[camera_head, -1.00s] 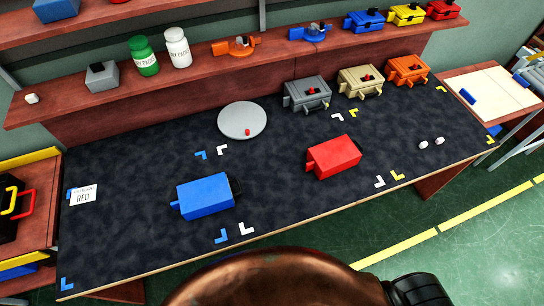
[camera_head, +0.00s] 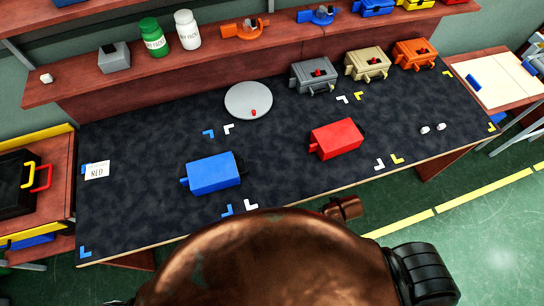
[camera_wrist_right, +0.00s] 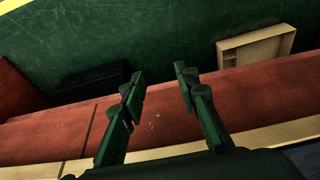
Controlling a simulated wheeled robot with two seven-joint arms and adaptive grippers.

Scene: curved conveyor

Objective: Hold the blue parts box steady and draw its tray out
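The blue parts box (camera_head: 213,173) lies on the dark mat left of centre in the head view. A small blue tab sticks out at its left end and a dark handle shows at its right end. Its tray cannot be made out as drawn out. My right gripper (camera_wrist_right: 158,95) shows in the wrist view with its two fingers apart and nothing between them. It is over a reddish-brown wooden surface, away from the blue box. My left gripper is not in the head view.
A red box (camera_head: 336,138) lies right of the blue one. A grey round plate (camera_head: 247,101) holds a small red piece. Grey (camera_head: 316,77), tan and orange boxes stand along the back. Mat between the boxes is clear.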

